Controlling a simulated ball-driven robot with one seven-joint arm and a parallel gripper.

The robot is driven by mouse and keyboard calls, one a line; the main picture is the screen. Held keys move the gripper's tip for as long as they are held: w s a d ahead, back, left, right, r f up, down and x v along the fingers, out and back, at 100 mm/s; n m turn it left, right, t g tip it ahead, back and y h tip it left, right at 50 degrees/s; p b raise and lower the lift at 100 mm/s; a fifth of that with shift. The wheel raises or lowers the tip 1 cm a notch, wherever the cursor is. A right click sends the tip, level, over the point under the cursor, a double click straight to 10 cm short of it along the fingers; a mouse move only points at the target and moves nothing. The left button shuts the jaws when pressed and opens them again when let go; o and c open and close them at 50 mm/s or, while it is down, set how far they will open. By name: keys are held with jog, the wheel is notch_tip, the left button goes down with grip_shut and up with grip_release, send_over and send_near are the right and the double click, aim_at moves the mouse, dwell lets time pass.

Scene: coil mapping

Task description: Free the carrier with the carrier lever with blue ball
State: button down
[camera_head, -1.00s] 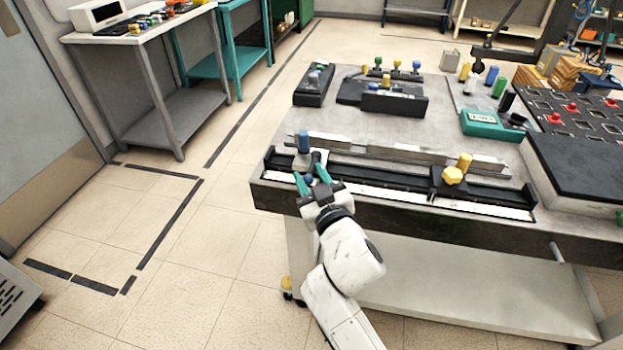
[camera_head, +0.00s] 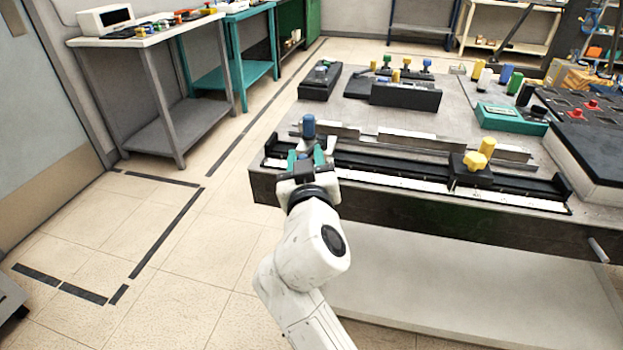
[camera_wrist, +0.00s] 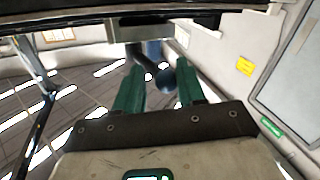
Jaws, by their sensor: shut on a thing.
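The carrier at the left end of the black rail (camera_head: 400,167) is mostly hidden behind my gripper. A blue upright knob (camera_head: 308,125) stands above it. My gripper (camera_head: 306,157), with green fingers, is at this carrier on the table's front edge. The ball is hard to make out in the head view. The lever's angle cannot be told.
A second carrier with a yellow knob (camera_head: 475,161) stands farther right on the rail. A long metal bar (camera_head: 430,143) lies behind the rail. Black fixtures (camera_head: 405,95) and a teal box (camera_head: 511,118) stand farther back. Floor to the left is free.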

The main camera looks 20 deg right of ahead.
jog(key=shift+w+a+m+g+h+b, duration=0.3)
jog(key=shift+w+m+g+h+b, duration=0.5)
jog(key=shift+h+b, duration=0.65)
jog(key=shift+w+a+m+g+h+b, duration=0.4)
jog(key=shift+m+g+h+b, duration=0.7)
jog(key=shift+b, duration=0.55)
jog(key=shift+w+a+m+g+h+b, duration=0.2)
jog(key=shift+w+m+g+h+b, duration=0.5)
jog(key=shift+m+h+b, duration=0.6)
jog(key=shift+w+d+r+h+b, duration=0.15)
jog(key=shift+h+b, duration=0.1)
jog(key=shift+b, duration=0.2)
jog(key=c, duration=0.9)
grip_release()
jog(key=shift+d+g, duration=0.25)
jog(key=shift+g, duration=0.05)
jog(key=shift+o, duration=0.8)
jog(key=shift+a, duration=0.3)
